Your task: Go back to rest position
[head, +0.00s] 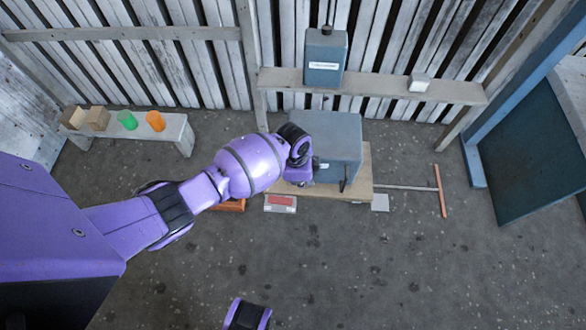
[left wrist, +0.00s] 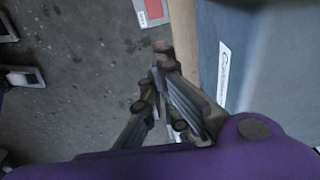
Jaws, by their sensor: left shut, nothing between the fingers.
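My left arm comes in from the left in the head view. Its gripper (head: 300,178) is at the left side of the blue-grey housing box (head: 336,135), mostly hidden by my own wrist. In the left wrist view the gripper fingers (left wrist: 162,68) are shut together and empty. The labelled wall of the box (left wrist: 224,60) stands close to their right; I cannot tell whether they touch it.
The box stands on a wooden board (head: 366,182). A red-and-grey item (head: 281,203) lies in front of it, with a T-shaped rod (head: 441,190) to the right. A bench (head: 175,131) with blocks and green and orange cups stands left. Open floor lies in front.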

